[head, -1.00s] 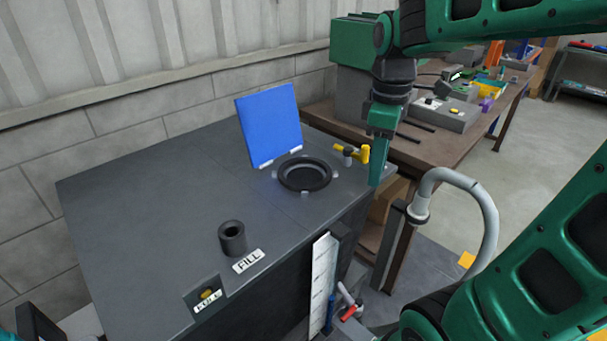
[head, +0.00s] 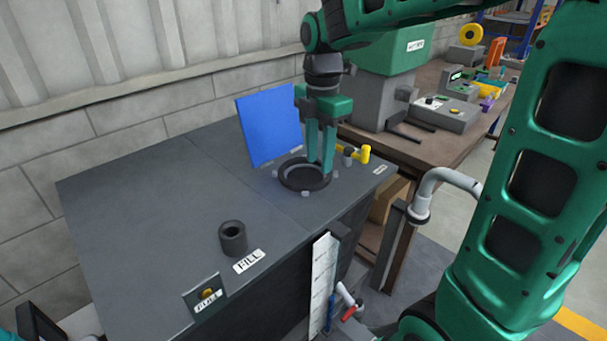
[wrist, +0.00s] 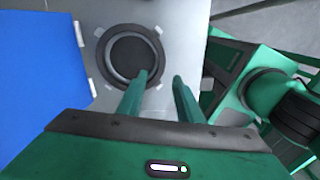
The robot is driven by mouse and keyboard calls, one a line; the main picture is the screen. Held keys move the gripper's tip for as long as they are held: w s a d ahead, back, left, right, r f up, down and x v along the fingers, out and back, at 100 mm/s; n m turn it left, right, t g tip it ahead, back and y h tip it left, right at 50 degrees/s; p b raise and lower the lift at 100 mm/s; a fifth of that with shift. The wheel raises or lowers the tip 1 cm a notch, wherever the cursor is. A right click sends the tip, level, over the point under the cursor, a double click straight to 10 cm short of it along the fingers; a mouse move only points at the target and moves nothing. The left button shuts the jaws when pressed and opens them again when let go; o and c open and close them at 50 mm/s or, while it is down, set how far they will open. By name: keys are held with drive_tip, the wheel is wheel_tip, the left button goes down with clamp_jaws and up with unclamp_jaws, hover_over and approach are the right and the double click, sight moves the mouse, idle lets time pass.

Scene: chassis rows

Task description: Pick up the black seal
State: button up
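The black seal (head: 286,179) is a dark ring around the round opening in the grey tank top, in front of the raised blue lid (head: 268,127). In the wrist view the seal (wrist: 104,62) lies left of centre, with small light tabs around it. My gripper (head: 320,168) points down over the right part of the ring. In the wrist view its fingers (wrist: 161,76) are apart, the left tip overlapping the ring's right side and the right tip outside it. Nothing is visibly held. I cannot tell whether the tips touch the ring.
A yellow-handled valve (head: 362,154) stands just right of the opening. A black filler neck (head: 232,238) rises from the tank top near the FILL label. A workbench (head: 390,145) with a green machine stands behind to the right. The tank top's left side is clear.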

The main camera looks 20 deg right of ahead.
sight(320, 184)
drive_tip(key=shift+d+f, duration=0.2)
drive_tip(key=shift+f, duration=2.95)
clamp_jaws()
